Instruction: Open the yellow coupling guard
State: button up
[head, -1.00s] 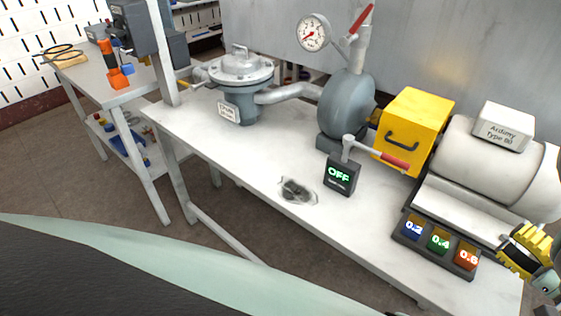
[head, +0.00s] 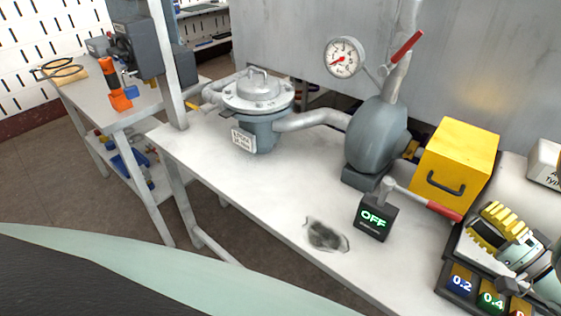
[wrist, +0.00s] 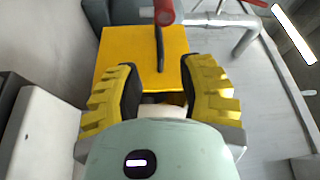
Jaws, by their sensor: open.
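The yellow coupling guard (head: 457,158) is a closed box with a dark handle (head: 446,184) on its front face. It sits between the grey pump body and the white motor. In the wrist view the guard (wrist: 120,48) lies beyond my fingers, with its dark handle (wrist: 159,48) near the middle. My gripper (head: 490,228) is at the right, in front of and below the guard. In the wrist view its yellow ribbed fingers (wrist: 159,82) are spread apart with nothing held between them.
Numbered blocks (head: 462,283) lie at the lower right. A grey pump (head: 376,138), a gauge (head: 344,57) and a dark stain (head: 326,236) are to the left.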

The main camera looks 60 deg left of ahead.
aim_at(448, 190)
jog(key=a, duration=0.6)
jog(key=w+a, duration=0.1)
jog(key=a, duration=0.1)
jog(key=shift+a+r, duration=0.3)
jog(key=shift+a, duration=0.1)
grip_shut()
jog(key=shift+d, duration=0.15)
